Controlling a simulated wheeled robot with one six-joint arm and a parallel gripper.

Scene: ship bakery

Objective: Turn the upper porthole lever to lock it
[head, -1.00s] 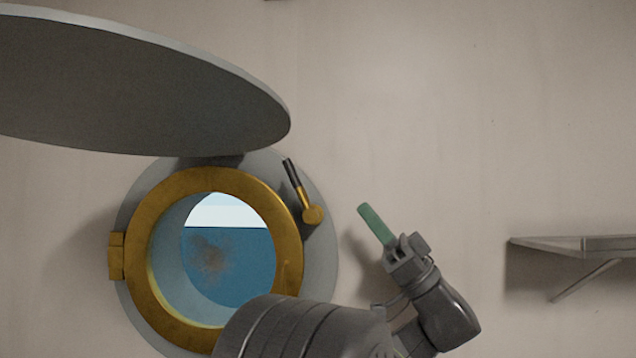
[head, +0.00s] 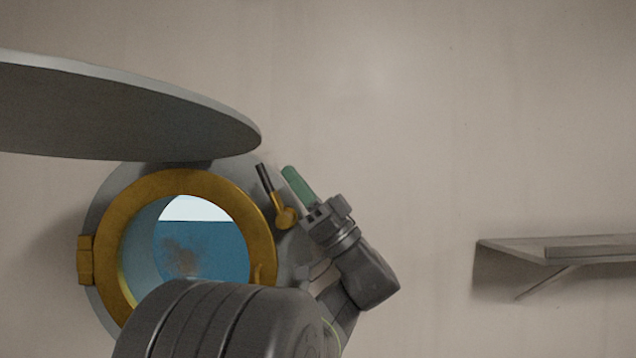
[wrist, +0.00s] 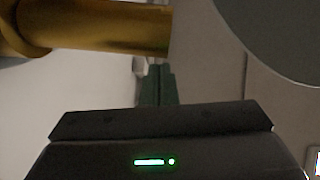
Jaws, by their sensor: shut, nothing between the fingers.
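The porthole (head: 102,222) has a brass ring on a round grey wall plate, with sea and sky in its glass. The upper lever (head: 284,217) sits at the plate's upper right. It has a brass base and a black handle that points up and slightly left. My gripper (head: 289,171) is shut and empty, its green fingers just right of the lever's handle and pointing up-left. I cannot tell whether they touch it. In the wrist view the green fingers (wrist: 157,85) lie below a large brass piece (wrist: 110,27), probably part of the lever. My arm hides the porthole's lower part.
A large grey disc (head: 120,115) juts out above the porthole, over its upper left. A wall shelf (head: 510,250) on a bracket stands at the right. The wall between the lever and the shelf is clear above my gripper.

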